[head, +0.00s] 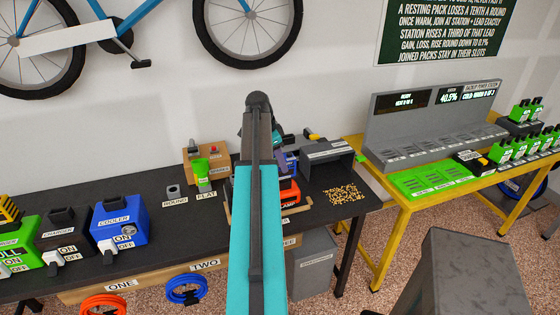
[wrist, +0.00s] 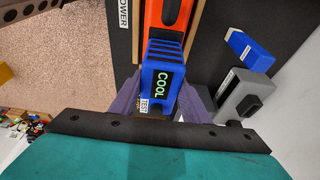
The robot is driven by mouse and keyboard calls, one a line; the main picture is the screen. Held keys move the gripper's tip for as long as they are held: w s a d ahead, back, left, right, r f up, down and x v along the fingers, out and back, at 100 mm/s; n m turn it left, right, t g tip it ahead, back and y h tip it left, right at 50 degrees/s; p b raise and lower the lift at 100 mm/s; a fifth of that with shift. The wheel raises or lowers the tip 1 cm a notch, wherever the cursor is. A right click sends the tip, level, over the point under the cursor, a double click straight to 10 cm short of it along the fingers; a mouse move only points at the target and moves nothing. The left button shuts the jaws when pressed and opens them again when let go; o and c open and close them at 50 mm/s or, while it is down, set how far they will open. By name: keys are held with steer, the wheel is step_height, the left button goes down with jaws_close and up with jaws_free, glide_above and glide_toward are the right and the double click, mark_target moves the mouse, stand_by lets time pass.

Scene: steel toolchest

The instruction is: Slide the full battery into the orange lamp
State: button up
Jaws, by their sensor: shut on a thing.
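My gripper (wrist: 162,98) is shut on a blue battery (wrist: 160,77), its purple fingers on either side of it. The battery has ribs at its far end and a dark display with green letters reading COOL. A small white TEST tag shows at its left. The orange lamp (wrist: 154,20) is directly in line beyond the battery, and the two look close or touching; I cannot tell whether the battery is inside it. In the head view my teal arm hides most of the gripper, and part of the orange lamp (head: 289,192) shows beside it on the dark bench.
In the wrist view a grey block (wrist: 240,97) and a blue block (wrist: 250,50) lie right of the lamp. In the head view a green flat-tagged item (head: 202,172), a grey box (head: 328,151) and scattered yellow bits (head: 343,193) stand around.

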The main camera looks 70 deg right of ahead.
steer(key=shift+f+b, duration=0.4)
steer(key=shift+f, duration=0.45)
steer(key=o, duration=1.6)
steer(key=shift+f, duration=0.1)
steer(key=shift+b+v, duration=1.75)
steer(key=shift+v, duration=5.2)
